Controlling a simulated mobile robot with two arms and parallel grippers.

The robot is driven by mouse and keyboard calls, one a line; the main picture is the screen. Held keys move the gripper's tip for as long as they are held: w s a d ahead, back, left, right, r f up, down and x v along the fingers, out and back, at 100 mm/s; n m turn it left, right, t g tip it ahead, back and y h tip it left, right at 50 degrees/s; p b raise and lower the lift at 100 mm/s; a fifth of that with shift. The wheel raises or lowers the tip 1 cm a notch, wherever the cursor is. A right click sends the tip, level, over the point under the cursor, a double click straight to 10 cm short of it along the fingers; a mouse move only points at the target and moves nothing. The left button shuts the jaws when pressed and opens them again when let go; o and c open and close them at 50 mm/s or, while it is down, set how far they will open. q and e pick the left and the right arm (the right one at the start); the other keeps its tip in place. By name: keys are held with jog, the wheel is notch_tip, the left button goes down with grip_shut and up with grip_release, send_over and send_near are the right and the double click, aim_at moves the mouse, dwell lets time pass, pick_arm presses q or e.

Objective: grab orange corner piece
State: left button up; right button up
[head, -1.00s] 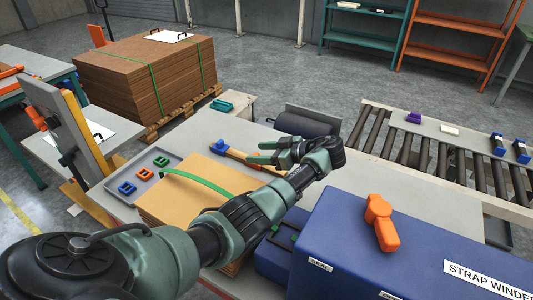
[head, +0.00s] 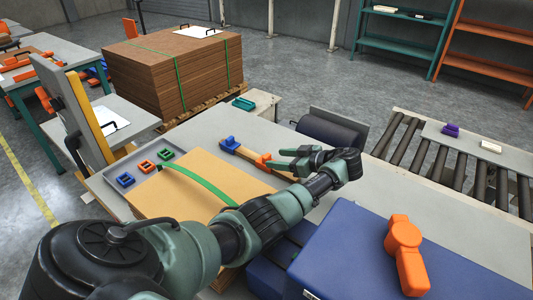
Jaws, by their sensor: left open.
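An orange corner piece (head: 264,160) sits on a tan bar (head: 244,153) on the grey worktable, and its right part is close to my gripper. A similar blue piece (head: 230,143) sits at the bar's far left end. My left gripper (head: 284,158) is open, with its fingers pointing left just to the right of the orange piece. I cannot tell whether the fingers touch it, and nothing shows held between them. My right gripper is out of view.
A tray (head: 112,172) holding blue, orange and green buckles lies left of a cardboard stack (head: 190,192) with a green strap. A blue machine (head: 360,255) with an orange handle (head: 406,250) stands in front. A roller conveyor (head: 425,160) is at right.

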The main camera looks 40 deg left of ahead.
aim_at(269, 156)
pick_arm(q)
jog(key=x, duration=0.4)
jog(key=shift+w+a+p, duration=0.1)
jog(key=shift+a+p, duration=0.15)
jog(key=shift+p, duration=0.05)
grip_shut()
jog(key=shift+r, duration=0.15)
